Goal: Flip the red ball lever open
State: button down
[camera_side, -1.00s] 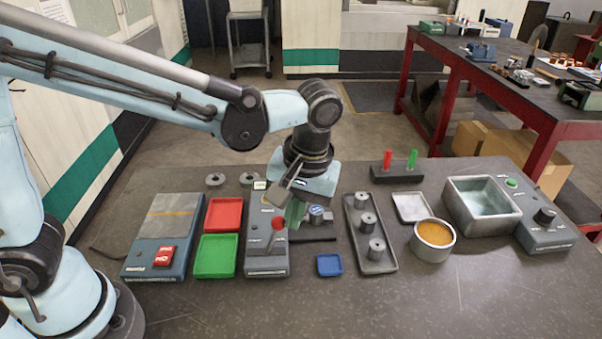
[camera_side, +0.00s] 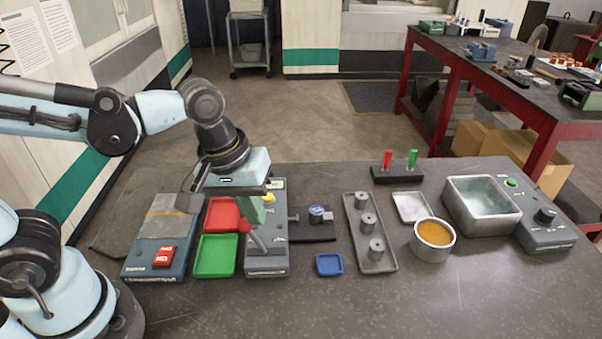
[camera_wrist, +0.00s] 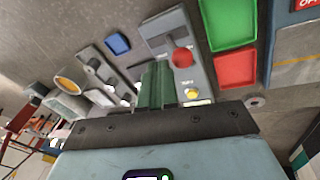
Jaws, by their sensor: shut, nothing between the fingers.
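The red ball (camera_side: 244,226) tops a lever on a grey box (camera_side: 267,268). In the wrist view the ball (camera_wrist: 182,58) shows right of the fingers, in front of the box's panel (camera_wrist: 160,25). My gripper (camera_side: 258,222) has green fingers, shut and empty, just above the box and close to the ball. In the wrist view my gripper (camera_wrist: 156,68) points at the panel. I cannot tell whether the fingers touch the ball or rod.
A yellow knob or lamp (camera_side: 269,198) sits at the box's far end. A red tray (camera_side: 222,215) and a green tray (camera_side: 216,257) lie left of it. A dark slide fixture (camera_side: 312,228) and a blue tray (camera_side: 329,265) stand to the right. The front bench is clear.

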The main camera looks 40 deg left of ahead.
jog(key=shift+s+a, duration=0.3)
jog(key=shift+s+a+f, duration=0.1)
jog(key=shift+s+a, duration=0.05)
dwell(0.4)
notch_tip(320, 180, up, 12)
jog(key=d, duration=0.1)
jog(key=shift+s+d, duration=0.2)
jog(key=shift+s, duration=0.15)
dwell(0.4)
jog(key=shift+f, duration=0.15)
jog(key=w+a+f+m+t+y, duration=0.1)
jog(key=a+f+m+t, duration=0.3)
jog(key=a+f, duration=0.5)
jog(key=shift+w+a+f+m+t, duration=0.15)
jog(key=shift+w+a+m+t, duration=0.25)
jog(key=shift+w+m, duration=0.55)
